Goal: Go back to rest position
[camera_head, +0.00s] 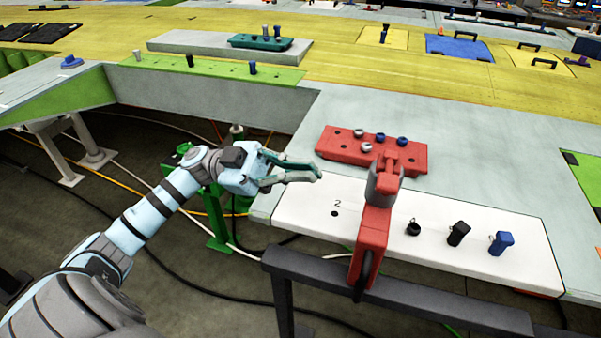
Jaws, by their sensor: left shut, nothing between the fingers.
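My left gripper (318,172) is at the end of the light blue and grey arm that comes in from the lower left. It is over the left edge of the grey table, left of the red block and above the white board's left end. Its fingers hold nothing. It appears apart from the red block and the white board. My right gripper is not in view.
A white board (450,251) marked 2 holds black and blue pegs. A red clamp (370,235) stands upright at its front edge. Behind it, a red block (345,147) carries several small pegs. A dark rail (440,310) runs in front. Open floor lies left.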

